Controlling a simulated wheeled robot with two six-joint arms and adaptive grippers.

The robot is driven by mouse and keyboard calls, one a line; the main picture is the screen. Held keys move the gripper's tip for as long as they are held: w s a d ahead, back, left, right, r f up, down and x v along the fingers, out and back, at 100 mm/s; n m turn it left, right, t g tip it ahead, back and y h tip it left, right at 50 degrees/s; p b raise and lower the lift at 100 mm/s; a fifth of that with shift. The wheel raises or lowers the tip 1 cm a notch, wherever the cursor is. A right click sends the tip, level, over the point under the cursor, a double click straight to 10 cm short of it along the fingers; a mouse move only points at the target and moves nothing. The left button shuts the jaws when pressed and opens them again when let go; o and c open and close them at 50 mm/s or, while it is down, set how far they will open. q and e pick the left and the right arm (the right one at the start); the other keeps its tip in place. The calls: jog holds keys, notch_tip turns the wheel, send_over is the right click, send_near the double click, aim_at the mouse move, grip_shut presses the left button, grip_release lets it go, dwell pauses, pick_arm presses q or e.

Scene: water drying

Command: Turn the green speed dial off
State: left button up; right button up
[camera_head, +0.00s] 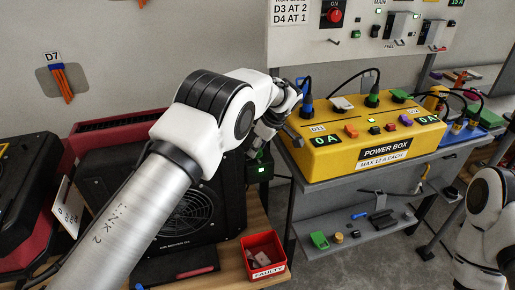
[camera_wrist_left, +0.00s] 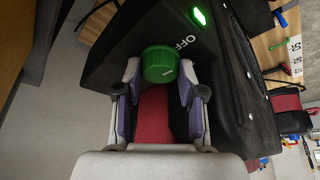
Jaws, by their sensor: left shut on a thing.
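The green speed dial (camera_wrist_left: 160,62) sits on a black housing (camera_wrist_left: 110,55) in the left wrist view. The white word OFF is printed beside it, and a lit green light (camera_wrist_left: 199,16) is farther along the panel. My left gripper (camera_wrist_left: 160,78) has its fingers on either side of the dial and is shut on it. In the head view my left gripper (camera_head: 268,128) reaches down beside the black fan unit (camera_head: 190,212), and I cannot make out the dial there. My right arm shows at the right edge, but its gripper is out of view.
A yellow power box (camera_head: 350,168) with plugs and cables stands on a grey bench right of my left gripper. A red bin (camera_head: 263,258) labelled FAULTY sits on the wooden table below. A red and black case (camera_head: 90,140) is behind my left arm. A wall panel (camera_head: 410,40) hangs above.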

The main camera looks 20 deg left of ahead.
pick_arm(q)
jog(key=shift+n, duration=0.5)
jog(key=o, duration=0.9)
jog(key=shift+c, duration=0.2)
jog(key=w+v, duration=0.1)
jog(key=v, duration=1)
jog(key=shift+s+d+r, duration=0.2)
jog(key=shift+s+r, duration=0.1)
jog(key=shift+r, duration=0.1)
